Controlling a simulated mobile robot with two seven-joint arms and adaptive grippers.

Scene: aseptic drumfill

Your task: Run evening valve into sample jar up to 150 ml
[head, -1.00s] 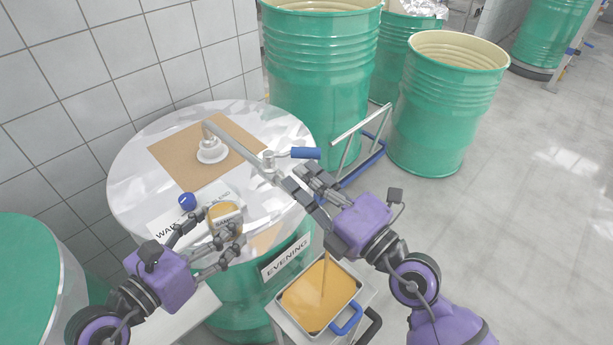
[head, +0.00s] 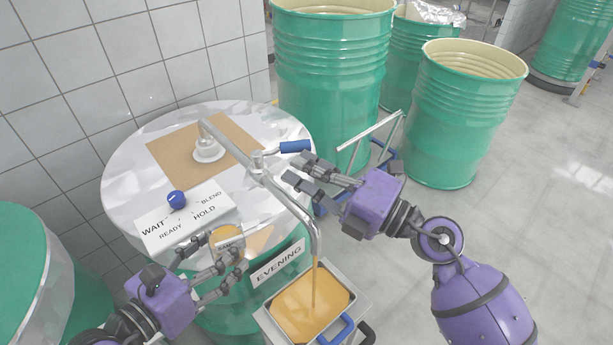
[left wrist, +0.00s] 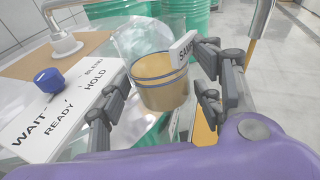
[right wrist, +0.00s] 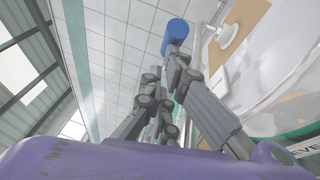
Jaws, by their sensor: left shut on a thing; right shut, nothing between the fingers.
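The EVENING drum's valve has a blue lever handle (head: 295,147) and a metal pipe (head: 290,205) bending down at its end. An amber stream (head: 314,285) runs from the spout into a tray (head: 262,312) of amber liquid. My left gripper (head: 228,258) is shut on the sample jar (head: 226,238), left of the stream. In the left wrist view the clear jar (left wrist: 160,85) is upright, with amber liquid in its lower part and dark rings; its label is partly hidden. My right gripper (head: 298,172) is shut and empty just below the handle, which also shows in the right wrist view (right wrist: 175,37).
A selector panel (head: 185,220) reading WAIT, READY, HOLD and BLEND has a blue knob (head: 177,199) on the drum lid (head: 128,180). The tray has a blue handle (head: 337,332). Open green drums (head: 460,110) stand behind.

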